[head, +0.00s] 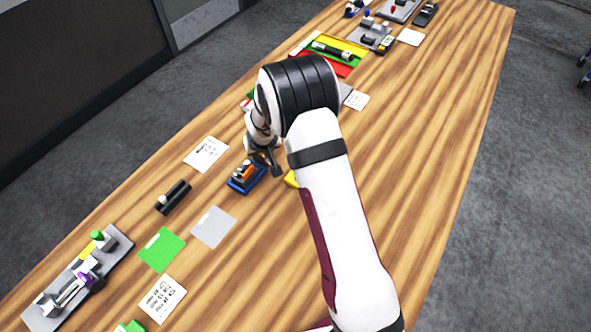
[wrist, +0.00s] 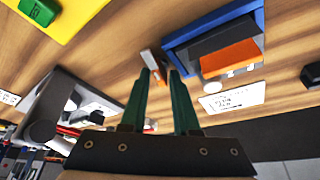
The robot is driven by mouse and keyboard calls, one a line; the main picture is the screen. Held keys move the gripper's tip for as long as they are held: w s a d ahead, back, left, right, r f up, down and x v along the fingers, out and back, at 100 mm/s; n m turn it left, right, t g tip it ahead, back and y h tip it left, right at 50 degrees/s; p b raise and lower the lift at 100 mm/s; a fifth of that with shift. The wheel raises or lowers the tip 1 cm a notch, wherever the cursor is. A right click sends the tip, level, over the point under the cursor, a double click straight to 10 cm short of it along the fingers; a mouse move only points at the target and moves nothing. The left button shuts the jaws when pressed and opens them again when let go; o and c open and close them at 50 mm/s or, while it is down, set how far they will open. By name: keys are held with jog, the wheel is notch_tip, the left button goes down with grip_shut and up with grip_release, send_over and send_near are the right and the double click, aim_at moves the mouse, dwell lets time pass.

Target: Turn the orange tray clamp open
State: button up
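A blue tray (head: 238,187) stands on the wooden table just left of and below my gripper in the head view. It carries a dark grey block and an orange part (head: 246,172). In the wrist view the blue tray (wrist: 214,24) is at the upper right, with the orange block (wrist: 230,57) on its near side. A small orange and grey piece (wrist: 155,62) shows at my fingertips; I cannot tell whether it is the clamp's handle. My gripper (wrist: 160,72) has its two dark green fingers apart, with a gap between them. It also shows in the head view (head: 268,163).
A yellow object (head: 291,179) lies right of the gripper, partly behind my arm. White label cards (head: 206,153), a black fixture (head: 173,197), a grey pad (head: 213,227) and a green pad (head: 162,249) lie around the tray. The table's right side is clear.

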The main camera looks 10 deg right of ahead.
jog(key=m, duration=0.1)
jog(key=m+h, duration=0.1)
jog(key=m, duration=0.2)
jog(key=shift+a+h, duration=0.25)
jog(key=shift+h, duration=0.15)
jog(key=m+h, duration=0.1)
jog(key=m, duration=0.2)
jog(key=m+g+h, duration=0.1)
jog(key=m, duration=0.2)
jog(key=shift+w+a, duration=0.15)
jog(key=v, duration=1.6)
jog(key=s+d+r+g, duration=0.1)
jog(key=s+d+r, duration=0.1)
jog(key=s, duration=0.4)
jog(key=s+d+r+g+y, duration=0.1)
jog(key=s+d+r, duration=0.1)
jog(key=s+d, duration=0.2)
jog(key=s+d+r+n+g+y, duration=0.1)
jog(key=s+d+r, duration=0.2)
jog(key=s, duration=0.5)
jog(key=shift+d, duration=0.3)
jog(key=shift+r, duration=0.1)
